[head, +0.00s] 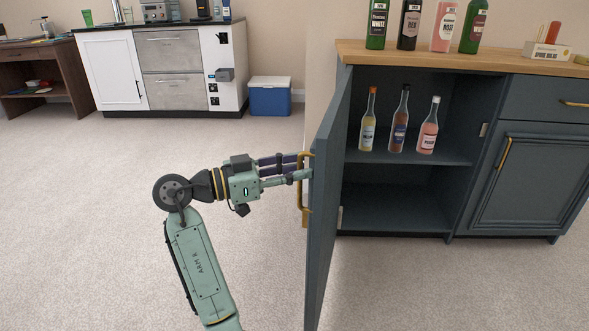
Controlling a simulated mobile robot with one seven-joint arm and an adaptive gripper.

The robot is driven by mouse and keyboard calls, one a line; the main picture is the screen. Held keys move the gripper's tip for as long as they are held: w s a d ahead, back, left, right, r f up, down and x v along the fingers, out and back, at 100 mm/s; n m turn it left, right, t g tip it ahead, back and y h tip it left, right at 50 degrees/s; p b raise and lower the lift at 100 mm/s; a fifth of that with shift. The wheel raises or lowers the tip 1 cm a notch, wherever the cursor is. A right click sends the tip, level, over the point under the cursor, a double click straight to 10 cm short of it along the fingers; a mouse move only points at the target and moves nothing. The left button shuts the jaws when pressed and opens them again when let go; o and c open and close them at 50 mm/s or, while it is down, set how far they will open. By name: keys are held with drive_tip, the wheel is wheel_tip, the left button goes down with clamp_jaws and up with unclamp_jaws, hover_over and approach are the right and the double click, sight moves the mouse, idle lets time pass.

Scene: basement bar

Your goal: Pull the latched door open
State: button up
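The dark blue-grey cabinet door (328,190) on the left of the bar cabinet stands wide open, swung out toward me and seen nearly edge-on. Its brass handle (305,217) is on the door's left-facing side. My gripper (304,167) reaches the handle from the left, with its fingers on either side of the upper part of the bar. The near finger covers part of the handle. I cannot tell whether the fingers press on it. No latch can be made out on the door from here.
Several bottles stand on the wooden cabinet top (480,57); three more stand on the inside shelf (352,156). The right cabinet door (525,180) is closed. A blue cooler (270,100) sits at the back. The carpet (90,220) left of my arm is clear.

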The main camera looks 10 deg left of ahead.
drive_tip(key=v, duration=1.2)
